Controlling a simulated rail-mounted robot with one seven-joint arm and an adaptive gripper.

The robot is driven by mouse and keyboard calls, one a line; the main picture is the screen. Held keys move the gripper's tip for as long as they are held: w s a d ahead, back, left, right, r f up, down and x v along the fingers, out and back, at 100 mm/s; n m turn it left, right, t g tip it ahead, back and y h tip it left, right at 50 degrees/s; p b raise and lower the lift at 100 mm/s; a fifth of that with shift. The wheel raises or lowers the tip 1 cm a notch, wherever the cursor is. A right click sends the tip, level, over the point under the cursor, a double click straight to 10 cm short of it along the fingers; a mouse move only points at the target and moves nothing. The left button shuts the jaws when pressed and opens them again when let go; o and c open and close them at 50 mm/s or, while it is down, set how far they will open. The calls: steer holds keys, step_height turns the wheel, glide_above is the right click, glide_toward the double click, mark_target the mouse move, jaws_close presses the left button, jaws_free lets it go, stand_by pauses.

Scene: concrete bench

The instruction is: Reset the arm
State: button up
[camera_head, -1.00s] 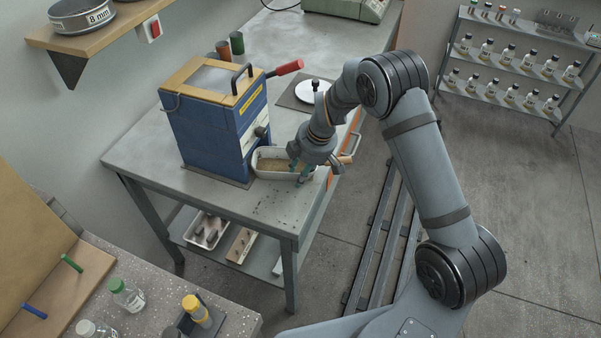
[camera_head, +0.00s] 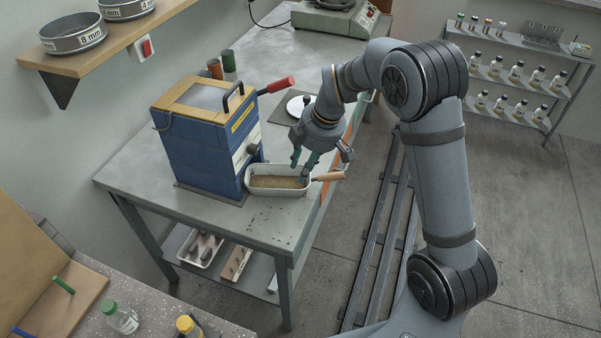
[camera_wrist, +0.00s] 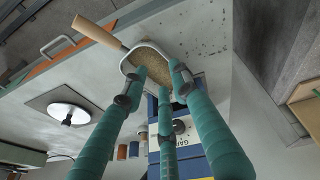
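My gripper (camera_head: 304,172) has dark teal fingers and hangs just above the right part of a white tray (camera_head: 279,194) on the bench. In the wrist view the gripper (camera_wrist: 157,84) has its fingers spread apart with nothing between them. The tray holds brown granular material, and it also shows beyond the fingertips in the wrist view (camera_wrist: 147,46). A scoop with a wooden handle (camera_head: 329,176) rests at the tray's right end; its handle also shows in the wrist view (camera_wrist: 97,31).
A blue box-shaped device (camera_head: 208,136) with a red-handled lever (camera_head: 276,85) stands left of the tray. A white disc (camera_head: 299,106) on a dark plate lies behind my gripper. A shelf of bottles (camera_head: 515,75) stands at the back right. The bench's front left corner is clear.

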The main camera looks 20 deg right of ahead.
stand_by(0.4)
steer(key=x, duration=1.2)
steer(key=shift+r, duration=0.2)
steer(key=v, duration=1.2)
glide_toward(277, 185)
steer(key=s+f, duration=0.1)
steer(key=s+d+f, duration=0.1)
steer(key=f, duration=0.1)
steer(key=s+d+f, duration=0.1)
steer(key=s+f, duration=0.1)
steer(key=shift+w+a+f+p, duration=0.15)
steer(key=shift+w+a+p, duration=0.35)
steer(key=shift+a, duration=0.2)
steer(key=shift+w+a+f+p, duration=0.15)
steer(key=shift+w+a+p, duration=0.4)
steer(key=shift+a, duration=0.2)
steer(key=shift+w+a+f+p, duration=0.15)
steer(key=shift+w+a+p, duration=0.35)
steer(key=shift+a, duration=0.2)
steer(key=shift+r, duration=0.1)
